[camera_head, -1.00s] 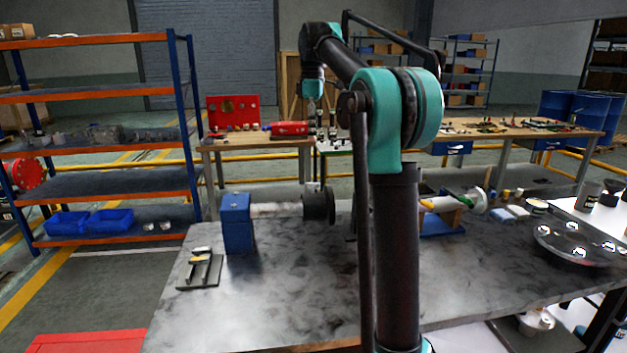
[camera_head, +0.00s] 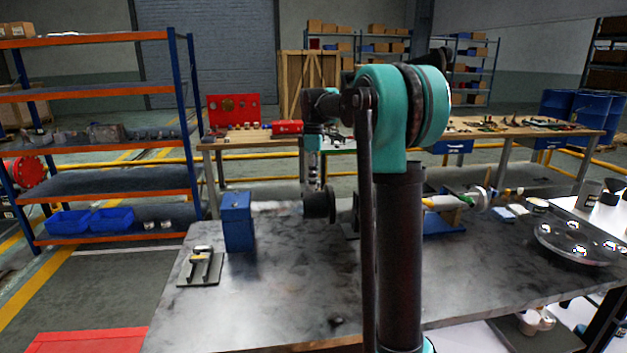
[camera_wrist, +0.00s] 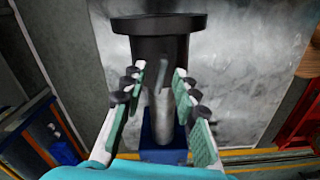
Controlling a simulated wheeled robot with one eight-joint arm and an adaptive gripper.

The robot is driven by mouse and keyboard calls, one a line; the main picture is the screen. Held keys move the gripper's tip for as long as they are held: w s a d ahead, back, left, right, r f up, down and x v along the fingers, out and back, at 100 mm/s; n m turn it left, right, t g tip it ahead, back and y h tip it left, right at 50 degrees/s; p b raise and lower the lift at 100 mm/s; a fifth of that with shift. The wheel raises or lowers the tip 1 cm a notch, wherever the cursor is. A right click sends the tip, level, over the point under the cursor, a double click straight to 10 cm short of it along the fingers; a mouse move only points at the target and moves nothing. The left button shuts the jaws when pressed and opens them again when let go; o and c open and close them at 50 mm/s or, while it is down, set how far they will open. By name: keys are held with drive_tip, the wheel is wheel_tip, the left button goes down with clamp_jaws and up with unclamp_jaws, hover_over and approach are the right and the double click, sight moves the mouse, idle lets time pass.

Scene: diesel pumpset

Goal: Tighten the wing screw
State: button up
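My gripper (camera_wrist: 157,80) is open in the wrist view, its two fingers on either side of a pale grey shaft (camera_wrist: 160,110). A thin light grey piece (camera_wrist: 163,74) stands out between the fingertips; it may be the wing screw, but I cannot tell for sure. A black flanged cylinder (camera_wrist: 160,48) lies just beyond the fingertips, and a blue block (camera_wrist: 160,150) is at the shaft's other end. Contact is not clear.
The grey workbench (camera_head: 270,300) is clear in front. A small plate with a metal fitting (camera_head: 201,266) lies at its left. A blue stand with a pale cylinder (camera_head: 445,205) and a round dark plate (camera_head: 578,243) are at the right.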

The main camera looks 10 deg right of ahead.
drive_tip(key=shift+f, duration=0.1)
drive_tip(key=shift+c, duration=0.3)
clamp_jaws()
drive_tip(key=shift+m, duration=0.4)
drive_tip(key=m, duration=0.4)
drive_tip(key=shift+m, duration=0.3)
drive_tip(key=m, duration=0.5)
drive_tip(key=shift+m, duration=0.3)
drive_tip(key=m, duration=1.2)
drive_tip(key=shift+m, duration=0.3)
